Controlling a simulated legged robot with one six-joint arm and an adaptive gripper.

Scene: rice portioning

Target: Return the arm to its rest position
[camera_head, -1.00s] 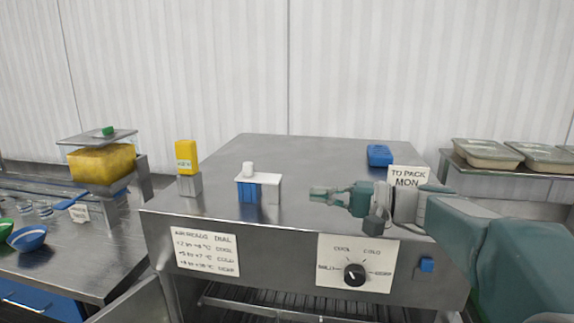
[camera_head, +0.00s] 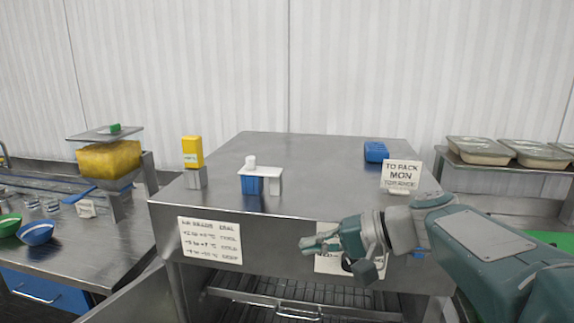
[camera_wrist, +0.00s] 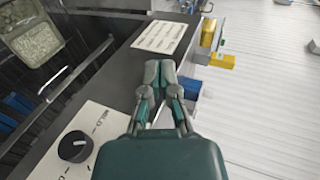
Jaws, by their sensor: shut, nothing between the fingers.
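My gripper (camera_head: 306,243) is in front of the steel cabinet's front face in the head view, its fingers pointing left. It is shut and empty. In the wrist view the closed fingers (camera_wrist: 160,72) lie side by side with nothing between them. My teal arm reaches in from the lower right of the head view. My gripper and wrist hide most of the dial label in the head view. The dial knob (camera_wrist: 75,146) shows at the lower left of the wrist view.
The steel cabinet (camera_head: 290,150) bears a yellow device (camera_head: 193,152), a small white-topped stand (camera_head: 261,173), a blue block (camera_head: 376,151) and a "TO PACK MON" sign (camera_head: 401,174). Covered trays (camera_head: 480,150) stand on a shelf at right. Bowls (camera_head: 37,233) sit on the left counter.

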